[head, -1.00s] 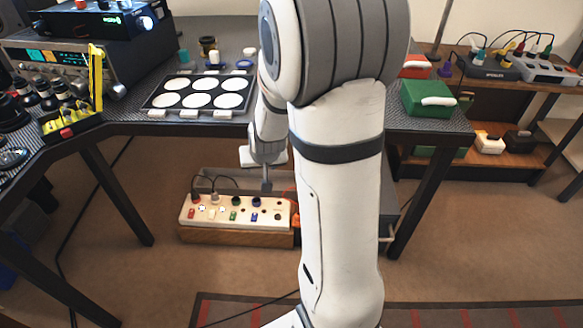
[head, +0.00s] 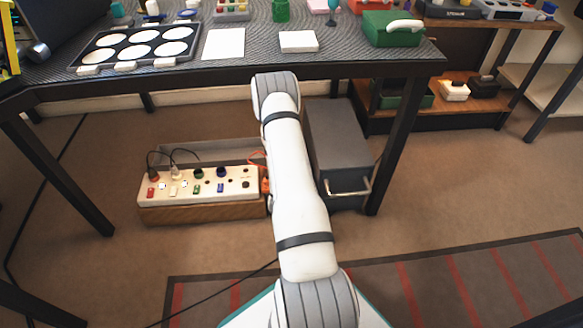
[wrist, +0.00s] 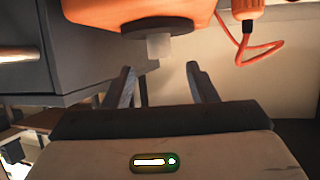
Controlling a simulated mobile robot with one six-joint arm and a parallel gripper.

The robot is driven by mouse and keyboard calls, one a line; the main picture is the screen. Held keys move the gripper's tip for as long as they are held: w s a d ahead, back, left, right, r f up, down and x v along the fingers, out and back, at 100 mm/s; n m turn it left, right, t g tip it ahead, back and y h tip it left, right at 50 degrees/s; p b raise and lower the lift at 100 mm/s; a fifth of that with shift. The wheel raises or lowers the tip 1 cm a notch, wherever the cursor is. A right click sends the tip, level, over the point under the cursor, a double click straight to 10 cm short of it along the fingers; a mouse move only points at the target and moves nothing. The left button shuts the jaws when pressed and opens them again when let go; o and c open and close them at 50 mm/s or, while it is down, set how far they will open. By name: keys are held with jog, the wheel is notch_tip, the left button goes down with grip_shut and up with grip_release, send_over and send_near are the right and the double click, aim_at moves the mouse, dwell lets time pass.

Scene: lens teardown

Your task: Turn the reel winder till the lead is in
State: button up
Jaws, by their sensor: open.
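The reel winder is an orange body (wrist: 130,12) at the top of the wrist view, with a dark round disc and a pale grey knob (wrist: 159,46) on it. The orange lead (wrist: 268,48) hangs in a loop to its right, below an orange plug piece (wrist: 247,12). My gripper (wrist: 161,70) is open, its two fingers apart on either side of the knob's line, with nothing between them. The knob sits just beyond the fingertips. In the head view only a sliver of orange winder (head: 265,186) shows beside my arm, which hides my gripper.
A long socket box (head: 205,185) with plugs and switches stands on the floor left of my arm. A grey drawer cabinet (head: 335,140) stands close on the right. The table (head: 350,62) is overhead, with legs at both sides. A striped mat (head: 450,275) lies in front.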

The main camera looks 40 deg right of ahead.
jog(key=b+x, duration=0.3)
jog(key=x, duration=0.4)
jog(key=shift+s+f, duration=0.1)
jog(key=shift+w+d, duration=0.25)
jog(key=shift+w, duration=0.05)
jog(key=shift+c, duration=0.2)
jog(key=c, duration=0.9)
jog(key=shift+c, duration=0.2)
jog(key=shift+m, duration=0.3)
